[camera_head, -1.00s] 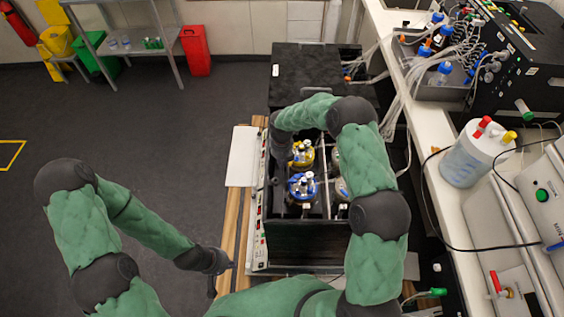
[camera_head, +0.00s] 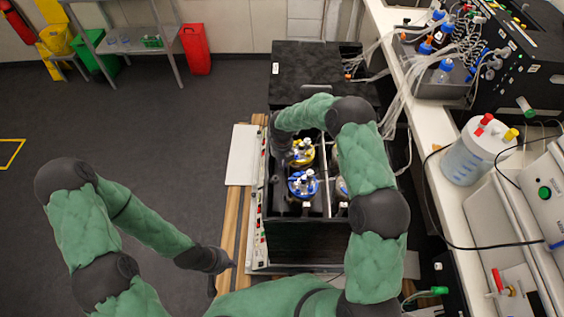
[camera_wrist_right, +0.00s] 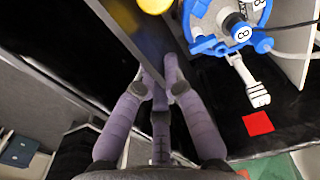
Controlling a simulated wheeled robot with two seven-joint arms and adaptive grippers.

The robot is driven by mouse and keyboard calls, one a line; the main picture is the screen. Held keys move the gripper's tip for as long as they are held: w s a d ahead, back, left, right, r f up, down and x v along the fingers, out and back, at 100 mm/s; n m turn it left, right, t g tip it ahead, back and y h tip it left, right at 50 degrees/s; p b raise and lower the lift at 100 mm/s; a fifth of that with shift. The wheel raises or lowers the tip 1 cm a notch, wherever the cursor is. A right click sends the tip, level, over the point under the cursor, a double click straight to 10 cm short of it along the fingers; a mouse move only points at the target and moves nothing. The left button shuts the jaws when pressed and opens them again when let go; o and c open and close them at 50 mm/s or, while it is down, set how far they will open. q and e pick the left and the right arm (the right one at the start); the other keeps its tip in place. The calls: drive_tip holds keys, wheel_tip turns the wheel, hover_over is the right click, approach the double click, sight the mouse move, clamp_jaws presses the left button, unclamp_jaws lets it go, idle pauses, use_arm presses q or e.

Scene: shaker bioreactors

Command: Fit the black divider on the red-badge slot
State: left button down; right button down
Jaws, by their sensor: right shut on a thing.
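My right gripper (camera_wrist_right: 162,82) is shut on the black divider (camera_wrist_right: 145,40), a thin dark panel running up between its fingers in the right wrist view. In the head view this gripper (camera_head: 283,158) is over the left side of the black shaker box (camera_head: 305,238), mostly hidden by its wrist. The red badge (camera_wrist_right: 257,123) lies on a black surface to the right of the fingers. I cannot tell whether the divider touches the box. My left gripper (camera_head: 230,267) hangs low beside the box, too small to read.
A blue-topped bioreactor (camera_head: 302,184) and a yellow-topped one (camera_head: 301,153) stand in the box close to the right gripper. A pale partition (camera_wrist_right: 296,50) is right of the blue one. A bench with tubing and a white container (camera_head: 470,155) runs along the right.

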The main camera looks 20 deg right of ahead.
wheel_tip(320, 180, down, 8)
drive_tip(key=b, duration=0.5)
drive_tip(key=shift+f, duration=0.15)
idle(4.4)
drive_tip(key=c, duration=1.2)
unclamp_jaws()
drive_tip(key=shift+c, duration=0.2)
wheel_tip(320, 180, up, 12)
